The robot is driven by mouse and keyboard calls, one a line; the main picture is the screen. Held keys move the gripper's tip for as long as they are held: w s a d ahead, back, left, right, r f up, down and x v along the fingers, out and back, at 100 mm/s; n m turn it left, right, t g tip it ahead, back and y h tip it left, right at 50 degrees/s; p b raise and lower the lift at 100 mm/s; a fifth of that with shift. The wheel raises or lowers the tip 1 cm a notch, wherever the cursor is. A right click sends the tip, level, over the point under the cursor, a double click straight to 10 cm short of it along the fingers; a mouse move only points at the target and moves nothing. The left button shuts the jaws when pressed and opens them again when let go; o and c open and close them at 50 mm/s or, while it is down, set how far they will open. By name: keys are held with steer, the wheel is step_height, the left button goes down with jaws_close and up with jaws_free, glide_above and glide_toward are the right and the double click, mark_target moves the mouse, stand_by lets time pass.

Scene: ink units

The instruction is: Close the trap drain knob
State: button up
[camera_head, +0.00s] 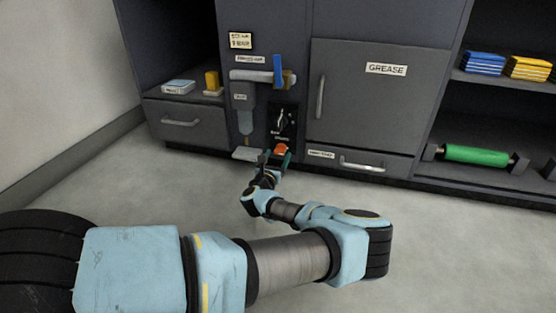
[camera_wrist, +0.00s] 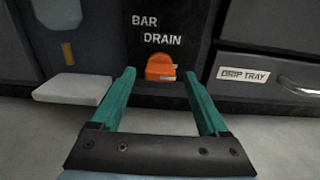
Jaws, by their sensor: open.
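The trap drain knob (camera_wrist: 160,68) is a small orange knob low on a black panel, under the word DRAIN. In the head view the orange knob (camera_head: 281,149) shows just beyond my gripper. My gripper (camera_wrist: 158,78) has two green fingers, spread open with nothing between them. The knob appears between and just beyond the fingertips in the wrist view; I cannot tell the exact gap. In the head view my gripper (camera_head: 276,158) is at the foot of the cabinet, partly overlapping the knob.
A pale flat ledge (camera_wrist: 72,88) juts out left of the knob. The DRIP TRAY drawer (camera_wrist: 262,82) with its handle is at the right. Above are a gauge (camera_head: 283,119), a blue-handled valve (camera_head: 278,72) and a clear bowl (camera_head: 245,120). The floor in front is clear.

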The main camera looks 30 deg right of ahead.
steer(key=shift+w+d, duration=0.45)
steer(key=shift+w, duration=0.05)
jaws_close()
stand_by(0.3)
